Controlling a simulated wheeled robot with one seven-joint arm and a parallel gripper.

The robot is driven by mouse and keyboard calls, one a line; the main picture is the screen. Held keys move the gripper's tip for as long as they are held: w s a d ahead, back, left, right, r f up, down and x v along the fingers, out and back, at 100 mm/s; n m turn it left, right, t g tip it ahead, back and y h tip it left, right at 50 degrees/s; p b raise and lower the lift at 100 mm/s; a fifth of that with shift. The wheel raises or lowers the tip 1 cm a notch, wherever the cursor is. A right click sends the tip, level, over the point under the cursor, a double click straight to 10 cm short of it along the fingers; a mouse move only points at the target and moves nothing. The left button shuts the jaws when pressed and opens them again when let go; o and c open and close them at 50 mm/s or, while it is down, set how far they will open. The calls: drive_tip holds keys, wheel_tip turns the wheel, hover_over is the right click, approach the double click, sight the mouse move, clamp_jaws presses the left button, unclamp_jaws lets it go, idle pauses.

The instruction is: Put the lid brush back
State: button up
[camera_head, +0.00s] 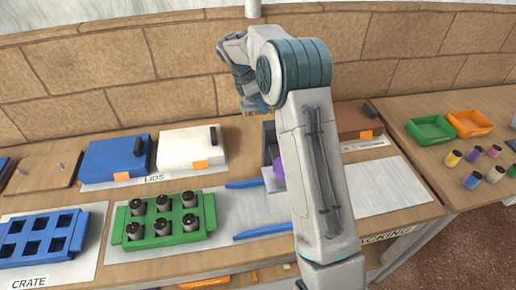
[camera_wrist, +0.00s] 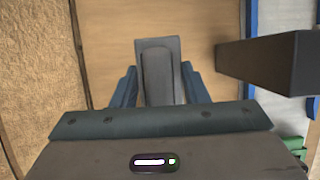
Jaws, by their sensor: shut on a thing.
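My gripper (camera_wrist: 158,88) is shut on the lid brush. In the wrist view the brush (camera_wrist: 158,55) is a grey flat body held between the two blue-grey fingers. In the head view the brush (camera_head: 251,110) shows only as a small tan piece under my gripper, above the bench near the back wall. My arm hides much of the area to its right. A dark grey upright box (camera_head: 268,145) stands below and right of the brush, partly behind my arm. I cannot tell whether it is the brush's place.
A blue lid (camera_head: 112,158) and a white lid (camera_head: 185,150) lie left on the LIDS mat; a brown lid (camera_head: 355,118) lies right. A green tray (camera_head: 150,243) holds several dark-topped plugs. Blue rails (camera_head: 262,231) and a purple item (camera_head: 279,168) are near my arm. The wall is close behind.

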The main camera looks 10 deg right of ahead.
sight(260, 143)
wheel_tip(260, 143, down, 14)
drive_tip(key=shift+f+b, duration=0.2)
drive_tip(key=shift+b, duration=0.2)
drive_tip(key=shift+f, duration=0.15)
drive_tip(key=o, duration=1)
drive_tip(key=shift+c, duration=0.2)
drive_tip(key=shift+o, duration=0.2)
